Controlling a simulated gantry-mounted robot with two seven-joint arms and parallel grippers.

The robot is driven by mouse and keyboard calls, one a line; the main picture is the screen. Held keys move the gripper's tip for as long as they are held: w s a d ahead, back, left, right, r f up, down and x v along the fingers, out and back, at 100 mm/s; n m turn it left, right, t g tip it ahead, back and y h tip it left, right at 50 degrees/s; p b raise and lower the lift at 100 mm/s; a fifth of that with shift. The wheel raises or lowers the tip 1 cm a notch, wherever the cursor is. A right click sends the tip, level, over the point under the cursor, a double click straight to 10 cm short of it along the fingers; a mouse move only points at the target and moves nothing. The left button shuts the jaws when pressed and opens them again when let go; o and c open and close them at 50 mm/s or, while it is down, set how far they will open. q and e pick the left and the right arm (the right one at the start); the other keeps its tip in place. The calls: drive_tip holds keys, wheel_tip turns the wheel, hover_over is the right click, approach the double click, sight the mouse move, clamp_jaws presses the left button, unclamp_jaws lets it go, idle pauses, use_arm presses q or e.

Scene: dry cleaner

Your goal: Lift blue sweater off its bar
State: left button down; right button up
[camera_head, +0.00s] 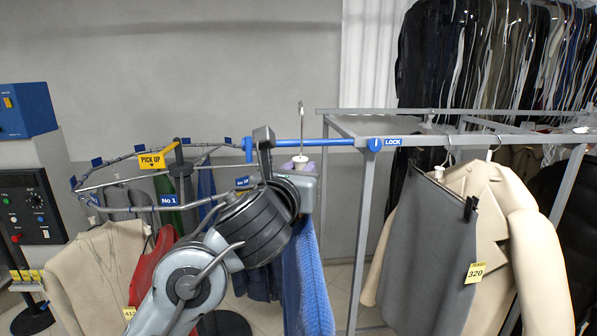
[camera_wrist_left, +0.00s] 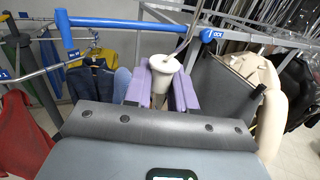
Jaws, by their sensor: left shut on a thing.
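The blue sweater (camera_head: 308,280) hangs below my left gripper in the head view, its upper part hidden by the gripper and arm. My left gripper (camera_head: 300,168) is shut on the white collar (camera_wrist_left: 163,72) of a hanger, between its purple fingers in the wrist view. The hanger's metal hook (camera_head: 300,112) rises from the collar, its top clearly above the blue bar (camera_head: 318,142) in the head view. The collar appears just below the bar's line. I cannot tell whether the hook's stem touches the bar. My right gripper is not in view.
A curved rail with a yellow PICK UP sign (camera_head: 152,161) carries a beige vest (camera_head: 95,270) and a red garment (camera_head: 150,270) at left. A grey metal frame with a LOCK tag (camera_head: 393,142) holds grey trousers (camera_head: 430,255) and a cream coat (camera_head: 490,210) close at right.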

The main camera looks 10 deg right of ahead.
use_arm(q)
drive_tip(key=s+b, duration=0.1)
drive_tip(key=s, duration=0.9)
drive_tip(key=shift+a, duration=0.15)
drive_tip(key=shift+s+a+r+b, duration=0.1)
drive_tip(key=shift+s+b, duration=0.2)
drive_tip(key=shift+s, duration=0.25)
